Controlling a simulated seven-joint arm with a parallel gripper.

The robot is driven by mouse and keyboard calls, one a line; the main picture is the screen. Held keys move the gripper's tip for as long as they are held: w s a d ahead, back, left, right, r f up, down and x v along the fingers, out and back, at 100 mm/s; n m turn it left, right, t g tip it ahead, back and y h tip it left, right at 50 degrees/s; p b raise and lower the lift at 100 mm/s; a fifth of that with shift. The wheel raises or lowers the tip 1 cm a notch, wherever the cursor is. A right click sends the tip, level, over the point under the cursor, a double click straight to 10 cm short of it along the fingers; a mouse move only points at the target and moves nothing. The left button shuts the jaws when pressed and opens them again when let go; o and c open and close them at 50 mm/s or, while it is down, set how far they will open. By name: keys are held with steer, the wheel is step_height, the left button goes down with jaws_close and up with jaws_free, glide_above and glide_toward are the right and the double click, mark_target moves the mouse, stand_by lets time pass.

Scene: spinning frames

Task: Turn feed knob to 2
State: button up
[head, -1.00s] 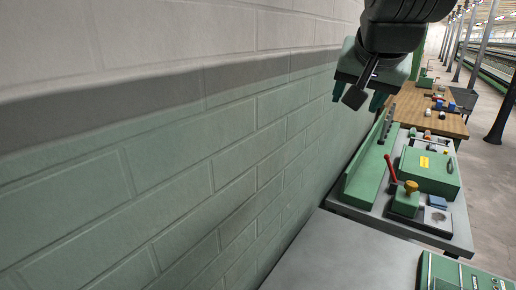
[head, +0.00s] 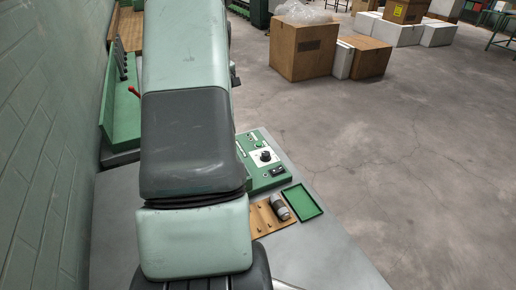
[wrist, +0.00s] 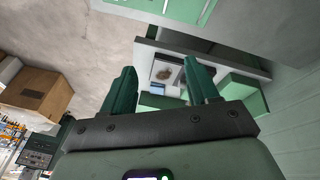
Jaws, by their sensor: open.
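The feed knob (head: 265,156) is a small black knob on a white dial plate. It sits on a green control panel (head: 272,178) on the grey bench, right of my arm in the head view. Its pointer and the dial numbers are too small to read. My gripper (wrist: 159,64) shows in the wrist view with its two dark green fingers apart and nothing between them. My arm hides the gripper and part of the panel in the head view. A green panel edge (wrist: 186,9) shows at the top of the wrist view; I cannot tell if it is the same panel.
A wooden board (head: 268,218) with a grey cylinder (head: 280,207) and a green tray (head: 302,202) lie in front of the panel. A green brick wall (head: 45,150) runs along the left. Cardboard boxes (head: 303,52) stand on the open floor behind.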

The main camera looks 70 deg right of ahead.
mark_target(266, 154)
steer(key=s+f+m+g+y, duration=0.1)
steer(key=s+f, duration=0.4)
steer(key=s, duration=0.3)
steer(key=s+f+m+g+y, duration=0.15)
steer(key=s+f, duration=0.25)
steer(key=s, duration=0.4)
steer(key=f, duration=1.1)
steer(key=shift+a, duration=0.25)
steer(key=c, duration=1)
steer(key=shift+c, duration=0.2)
